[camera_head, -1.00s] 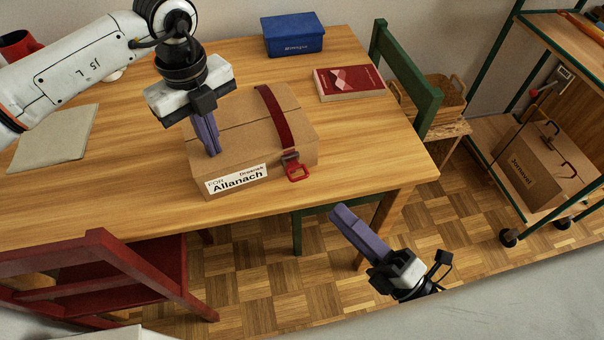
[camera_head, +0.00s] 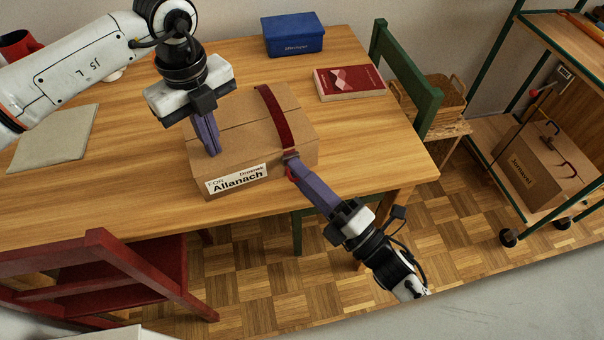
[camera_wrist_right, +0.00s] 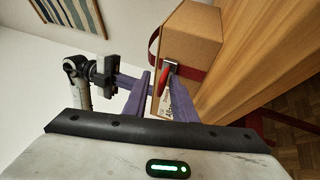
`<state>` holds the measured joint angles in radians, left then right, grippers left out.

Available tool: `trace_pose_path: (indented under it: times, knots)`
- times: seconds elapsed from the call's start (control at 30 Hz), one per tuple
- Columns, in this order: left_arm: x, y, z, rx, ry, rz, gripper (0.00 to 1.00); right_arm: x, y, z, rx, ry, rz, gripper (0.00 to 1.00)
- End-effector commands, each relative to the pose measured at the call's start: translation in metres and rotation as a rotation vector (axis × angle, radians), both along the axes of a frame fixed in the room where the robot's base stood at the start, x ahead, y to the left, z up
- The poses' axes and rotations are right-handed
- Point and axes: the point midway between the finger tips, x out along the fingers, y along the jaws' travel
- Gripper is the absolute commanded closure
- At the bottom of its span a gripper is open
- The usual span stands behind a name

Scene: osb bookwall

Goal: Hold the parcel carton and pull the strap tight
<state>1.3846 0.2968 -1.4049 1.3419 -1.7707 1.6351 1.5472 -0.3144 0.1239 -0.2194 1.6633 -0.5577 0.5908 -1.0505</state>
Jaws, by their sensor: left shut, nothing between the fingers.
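The brown parcel carton (camera_head: 228,130), with an "Allanach" label, sits on the wooden table. A dark red strap (camera_head: 273,115) runs over its right part and down the near side. The strap's red pull ring (camera_wrist_right: 155,74) and metal buckle (camera_wrist_right: 169,65) show in the right wrist view; my right gripper mostly hides them in the head view. My left gripper (camera_head: 213,153) is shut and empty, pointing down at the carton's top near its left edge. My right gripper (camera_head: 292,162) is open at the carton's near side, its fingers on either side of the red ring in the right wrist view (camera_wrist_right: 157,88).
A blue box (camera_head: 294,36) and a red book (camera_head: 349,83) lie behind and right of the carton. A green chair (camera_head: 405,75) stands at the table's right end, a red chair (camera_head: 130,270) at the front. A shelf cart (camera_head: 510,195) stands far right.

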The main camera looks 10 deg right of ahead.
Motion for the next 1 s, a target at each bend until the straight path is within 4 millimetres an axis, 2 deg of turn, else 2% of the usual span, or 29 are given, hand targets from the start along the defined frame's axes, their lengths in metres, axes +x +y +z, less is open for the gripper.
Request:
trace_pose_path:
  times: [0.07,0.1,0.23,0.5,0.8,1.0]
  knots:
    - [-0.003,0.001,-0.006,0.007,0.011,-0.001,1.00,0.000,0.000,-0.001,0.001,0.001,0.000,0.76]
    - [-0.003,0.001,-0.006,0.007,0.011,-0.001,1.00,0.000,0.000,-0.001,0.001,0.001,0.000,0.79]
    - [-0.003,0.001,-0.006,0.007,0.011,-0.001,1.00,0.000,0.000,0.000,0.002,-0.001,0.000,1.00]
    - [-0.003,0.001,-0.006,0.006,0.009,0.000,1.00,-0.003,0.000,0.002,0.005,-0.006,0.001,1.00]
    - [-0.002,0.002,-0.006,0.007,0.008,0.001,1.00,-0.047,-0.008,0.003,0.008,-0.008,0.000,1.00]
    - [-0.002,0.002,-0.006,0.007,0.008,0.001,1.00,-0.052,-0.009,0.004,0.008,-0.011,0.000,1.00]
